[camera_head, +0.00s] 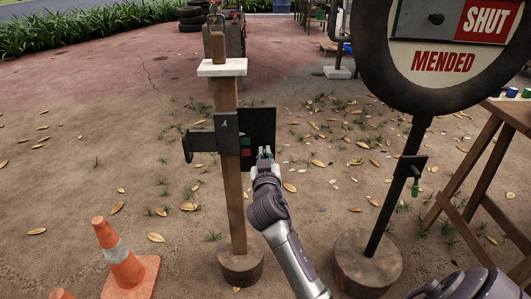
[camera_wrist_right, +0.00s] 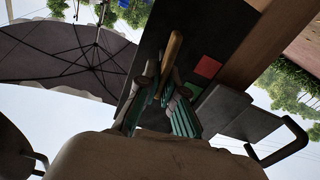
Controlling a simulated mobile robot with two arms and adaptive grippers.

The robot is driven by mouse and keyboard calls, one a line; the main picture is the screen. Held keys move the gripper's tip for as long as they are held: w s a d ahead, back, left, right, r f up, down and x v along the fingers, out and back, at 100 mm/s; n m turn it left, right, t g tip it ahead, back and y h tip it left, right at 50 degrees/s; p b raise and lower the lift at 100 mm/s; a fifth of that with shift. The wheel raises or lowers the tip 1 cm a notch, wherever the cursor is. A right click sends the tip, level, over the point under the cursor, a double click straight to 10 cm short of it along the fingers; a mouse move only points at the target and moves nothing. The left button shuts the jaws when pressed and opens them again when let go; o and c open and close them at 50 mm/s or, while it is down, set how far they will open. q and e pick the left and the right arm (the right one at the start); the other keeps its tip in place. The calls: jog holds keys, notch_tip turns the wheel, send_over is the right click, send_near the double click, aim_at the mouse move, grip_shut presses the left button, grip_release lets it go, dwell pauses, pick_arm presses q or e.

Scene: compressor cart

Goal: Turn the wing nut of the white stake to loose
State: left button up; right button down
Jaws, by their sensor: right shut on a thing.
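The white stake (camera_head: 228,110) is an upright wooden post with a white cap, on a round wooden foot. A dark bracket marked A crosses it, with a dark plate (camera_head: 262,125) on its right. The plate has a green and a red square, which also show in the wrist view. My right gripper (camera_head: 265,153) is in front of this plate, beside the squares. In the wrist view, its green-padded fingers (camera_wrist_right: 160,90) are shut around the wing nut, largely hidden between them. A tan bar (camera_wrist_right: 172,52) sticks out past the fingertips. My left gripper is out of view.
A second post (camera_head: 400,190) with a round SHUT/MENDED sign and a dark clamp stands to the right. An orange cone (camera_head: 118,255) stands at the lower left. A wooden trestle (camera_head: 475,165) is at the right edge. Leaf-strewn ground between the posts is free.

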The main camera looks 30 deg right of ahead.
pick_arm(q)
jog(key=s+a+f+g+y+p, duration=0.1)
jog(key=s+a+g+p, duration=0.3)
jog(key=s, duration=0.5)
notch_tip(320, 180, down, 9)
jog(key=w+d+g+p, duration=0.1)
jog(key=p, duration=0.1)
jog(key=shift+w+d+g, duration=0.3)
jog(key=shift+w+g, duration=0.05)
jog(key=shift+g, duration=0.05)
pick_arm(e)
jog(key=shift+w+a+f+n, duration=0.15)
jog(key=shift+a+f+n, duration=0.1)
jog(key=shift+n, duration=2.5)
jog(key=shift+w+a+f+n, duration=0.1)
jog(key=shift+a+f+n, duration=0.15)
jog(key=shift+n, duration=2.55)
jog(key=shift+w+a+f+n, duration=0.2)
jog(key=shift+f+n, duration=0.1)
jog(key=shift+n, duration=2.45)
jog(key=c, duration=1.3)
grip_release()
